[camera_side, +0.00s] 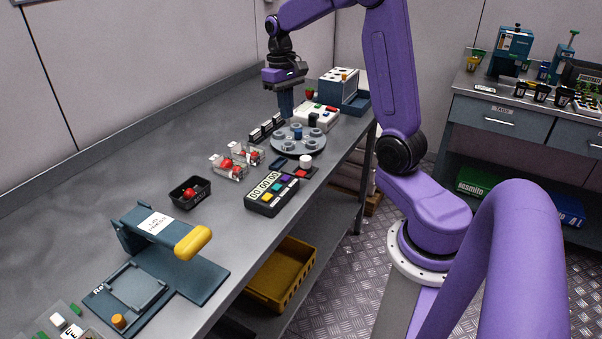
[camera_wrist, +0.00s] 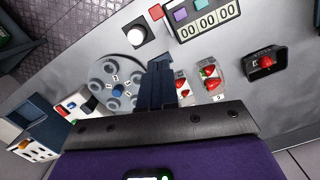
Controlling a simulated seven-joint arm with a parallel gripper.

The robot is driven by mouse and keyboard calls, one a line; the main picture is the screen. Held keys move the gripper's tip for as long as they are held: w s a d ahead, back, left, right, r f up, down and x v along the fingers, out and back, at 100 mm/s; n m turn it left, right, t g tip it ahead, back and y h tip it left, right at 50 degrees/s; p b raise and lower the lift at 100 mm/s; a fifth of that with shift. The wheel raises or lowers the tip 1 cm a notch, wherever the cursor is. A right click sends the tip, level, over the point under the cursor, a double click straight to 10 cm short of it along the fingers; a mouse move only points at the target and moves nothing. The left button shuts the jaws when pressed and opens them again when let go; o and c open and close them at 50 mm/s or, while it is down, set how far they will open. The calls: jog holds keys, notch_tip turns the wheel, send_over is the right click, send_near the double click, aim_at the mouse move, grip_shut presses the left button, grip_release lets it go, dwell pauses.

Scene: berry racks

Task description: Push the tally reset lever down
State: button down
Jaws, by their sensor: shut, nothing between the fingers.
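The tally counter (camera_side: 272,192) is a dark box with a pale row of zeros and coloured buttons, on the bench's front side. It also shows at the top of the wrist view (camera_wrist: 205,20). I cannot make out for sure which part is the tally reset lever. A separate yellow handle (camera_side: 193,242) stands on a blue-grey bracket farther left. My gripper (camera_side: 286,112) points down, shut and empty, above the bench behind the round turntable (camera_side: 299,142). Its fingers (camera_wrist: 157,85) hide part of the bench in the wrist view.
A white knob (camera_side: 305,161) on a small base stands between counter and turntable. Clear clamshells with red berries (camera_side: 229,167) lie left of the turntable. A white box (camera_side: 318,118) with red and black parts is close right of my gripper. Bare bench lies at the back left.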

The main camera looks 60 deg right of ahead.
jog(key=shift+w+r, duration=0.1)
jog(key=shift+r, duration=0.9)
jog(key=s+a+f+n, duration=0.1)
jog(key=s+a+n, duration=0.35)
jog(key=a, duration=0.45)
jog(key=s+a+f+n, duration=0.1)
jog(key=s+a+n, duration=0.35)
jog(key=a, duration=0.45)
jog(key=s+a+f+n, duration=0.1)
jog(key=s+a+n, duration=0.1)
jog(key=s, duration=0.6)
jog(key=s+a+f+n+t, duration=0.1)
jog(key=s+a+n, duration=0.1)
jog(key=s+n, duration=0.3)
jog(key=s, duration=0.3)
jog(key=shift+s+a+f, duration=0.15)
jog(key=shift+s+f, duration=0.2)
jog(key=shift+f, duration=0.05)
